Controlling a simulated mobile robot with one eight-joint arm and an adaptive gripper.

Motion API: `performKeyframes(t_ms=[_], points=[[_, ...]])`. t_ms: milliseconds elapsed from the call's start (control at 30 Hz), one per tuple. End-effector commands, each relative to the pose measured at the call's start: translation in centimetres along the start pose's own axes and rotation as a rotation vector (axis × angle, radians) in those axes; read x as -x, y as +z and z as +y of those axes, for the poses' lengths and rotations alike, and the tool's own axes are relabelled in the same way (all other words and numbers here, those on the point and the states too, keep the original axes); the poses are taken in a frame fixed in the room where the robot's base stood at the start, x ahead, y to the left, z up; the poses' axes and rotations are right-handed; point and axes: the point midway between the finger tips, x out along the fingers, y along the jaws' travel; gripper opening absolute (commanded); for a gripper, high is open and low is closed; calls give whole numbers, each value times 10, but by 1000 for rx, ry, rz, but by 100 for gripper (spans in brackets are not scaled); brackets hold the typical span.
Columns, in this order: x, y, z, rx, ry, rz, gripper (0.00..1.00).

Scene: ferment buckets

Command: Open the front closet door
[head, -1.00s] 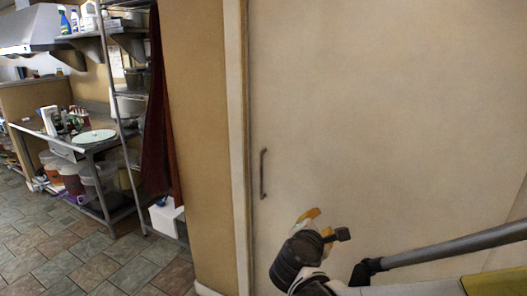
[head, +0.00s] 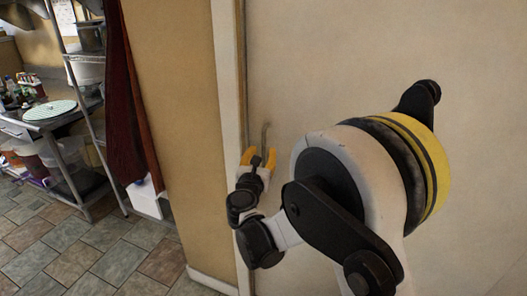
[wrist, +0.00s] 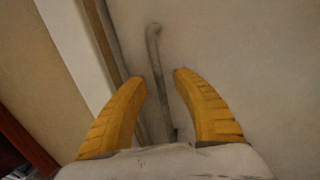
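The closet door (head: 310,60) is a flat, pale panel that stands shut in its white frame. Its thin grey vertical handle (head: 264,135) sits near the door's left edge; the lower part is hidden behind my gripper in the head view. My gripper (head: 259,156) has yellow fingers and is just in front of the handle. In the wrist view the handle (wrist: 158,70) runs down through the gap between the two spread fingers of my gripper (wrist: 160,82). The fingers are open, with a gap to each side of the handle. I cannot tell how deep it lies between them.
A white door frame (head: 226,120) and a tan wall (head: 172,120) stand left of the door. Further left are a dark red curtain (head: 125,100), a white box (head: 148,196) and a metal table with a round green plate (head: 50,110). The tiled floor (head: 110,255) is clear.

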Motion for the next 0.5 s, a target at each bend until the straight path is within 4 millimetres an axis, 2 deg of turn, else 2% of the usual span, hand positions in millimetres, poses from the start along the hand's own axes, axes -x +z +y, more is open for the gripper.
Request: performKeyframes(t_ms=[100, 200, 500], points=[[-16, -1, 0, -1, 0, 0, 34], [-23, -1, 0, -1, 0, 0, 34], [-25, 0, 0, -1, 0, 0, 34]])
